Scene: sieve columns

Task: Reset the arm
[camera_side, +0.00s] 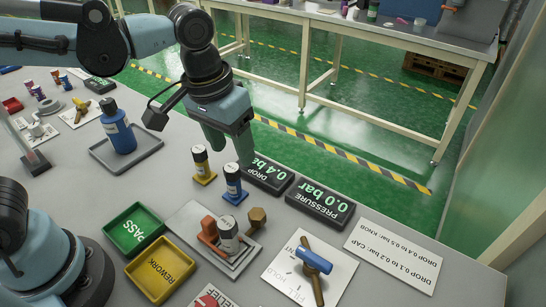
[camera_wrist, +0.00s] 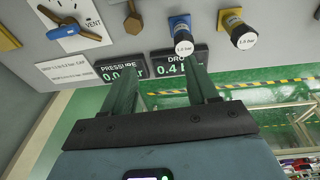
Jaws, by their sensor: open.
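A column on a yellow base (camera_side: 201,165) and one on a blue base (camera_side: 233,184) stand upright, apart from my fingers. In the wrist view the blue-based column (camera_wrist: 181,36) and yellow-based column (camera_wrist: 240,34) each carry a 1.0 bar label. Another column (camera_side: 228,235) stands at an orange clamp (camera_side: 208,230) on a grey plate.
The DROP display (camera_side: 267,174) reads 0.4 bar and the PRESSURE display (camera_side: 320,203) reads 0.0 bar. A blue-handled valve (camera_side: 314,261), brass knob (camera_side: 257,216), green PASS tray (camera_side: 134,229), yellow REWORK tray (camera_side: 160,269) and blue bottle (camera_side: 118,129) occupy the bench.

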